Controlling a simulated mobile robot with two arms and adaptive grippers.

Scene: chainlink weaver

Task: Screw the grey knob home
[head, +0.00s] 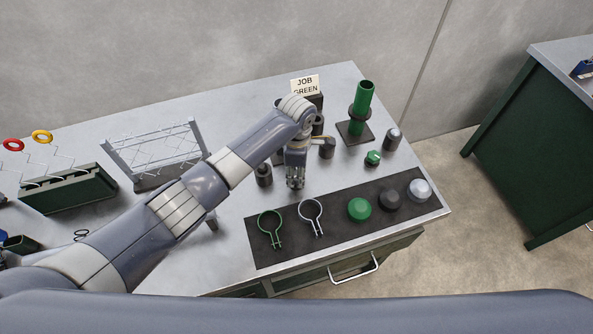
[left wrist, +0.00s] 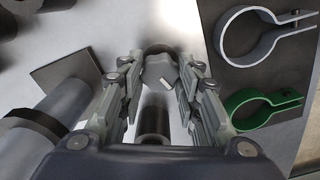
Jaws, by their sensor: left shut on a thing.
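The grey knob (left wrist: 160,74) shows in the left wrist view as a small light-grey lobed piece with a pale mark on its face. My left gripper (left wrist: 161,84) is shut on it, one finger on each side. A dark round piece (left wrist: 156,49) shows just beyond the knob; I cannot tell whether the knob is seated on it. In the head view my left gripper (head: 295,181) points down behind the mat, and its fingers hide the knob. A dark cylinder (left wrist: 153,120) stands below the knob in the wrist view. My right gripper is not in view.
A dark mat (head: 335,233) holds a green clamp (head: 270,228), a grey clamp (head: 311,215) and green, black and silver round caps. A green tube (head: 364,97), a small green knob (head: 373,157) and dark cylinders stand around my gripper. A wire rack (head: 155,150) is left.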

